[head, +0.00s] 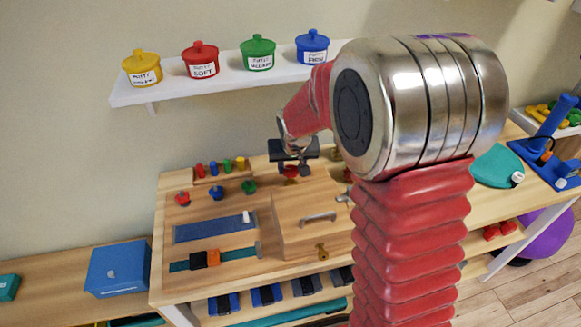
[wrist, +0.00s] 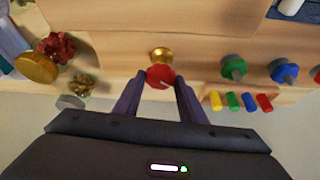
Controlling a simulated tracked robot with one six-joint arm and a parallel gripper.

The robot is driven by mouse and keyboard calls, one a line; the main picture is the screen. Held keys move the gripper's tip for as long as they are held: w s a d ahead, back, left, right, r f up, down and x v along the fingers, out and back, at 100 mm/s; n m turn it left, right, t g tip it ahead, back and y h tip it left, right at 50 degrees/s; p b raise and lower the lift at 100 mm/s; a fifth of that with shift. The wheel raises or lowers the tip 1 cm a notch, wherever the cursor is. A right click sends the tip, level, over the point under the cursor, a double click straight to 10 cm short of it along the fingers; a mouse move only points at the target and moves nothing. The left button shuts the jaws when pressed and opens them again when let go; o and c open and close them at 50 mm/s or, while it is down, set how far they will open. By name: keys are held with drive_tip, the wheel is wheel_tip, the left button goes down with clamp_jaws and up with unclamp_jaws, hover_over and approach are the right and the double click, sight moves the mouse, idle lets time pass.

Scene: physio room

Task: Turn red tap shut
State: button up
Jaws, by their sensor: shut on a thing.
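The red tap (wrist: 160,77) is a round red knob with a short pale line on its face, in front of a brass fitting (wrist: 161,55). In the wrist view it sits between the two dark fingertips of my gripper (wrist: 159,84), which is shut on it. In the head view my gripper (head: 293,160) is at the back of the wooden workbench, with the red tap (head: 290,172) just below it, partly hidden. My arm hides the bench to the right.
A red handwheel (wrist: 57,47) stands left in the wrist view; green (wrist: 233,67) and blue (wrist: 284,71) knobs are to the right, beside several coloured pegs (wrist: 240,102). A wooden box with a handle (head: 310,215) stands in front. A shelf (head: 190,83) with pots hangs above.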

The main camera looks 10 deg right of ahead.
drive_tip(key=shift+w+a+m+g+h, duration=0.1)
drive_tip(key=shift+m+g+h, duration=0.3)
drive_tip(key=shift+m, duration=1.2)
drive_tip(key=shift+a+m+g+h, duration=0.1)
drive_tip(key=shift+m+h, duration=0.6)
drive_tip(key=shift+m, duration=0.9)
drive_tip(key=m+g+h, duration=0.1)
drive_tip(key=m, duration=0.2)
drive_tip(key=shift+w+a+m, duration=0.1)
drive_tip(key=shift+m, duration=0.3)
drive_tip(key=shift+m+g, duration=0.7)
drive_tip(key=shift+m, duration=0.9)
drive_tip(key=shift+w, duration=0.1)
drive_tip(key=shift+a, duration=0.1)
drive_tip(key=o, duration=1)
drive_tip(key=shift+r+h, duration=0.1)
drive_tip(key=shift+h, duration=0.2)
drive_tip(key=v, duration=1.1)
drive_tip(key=shift+a+r, duration=0.1)
drive_tip(key=shift+r, duration=0.25)
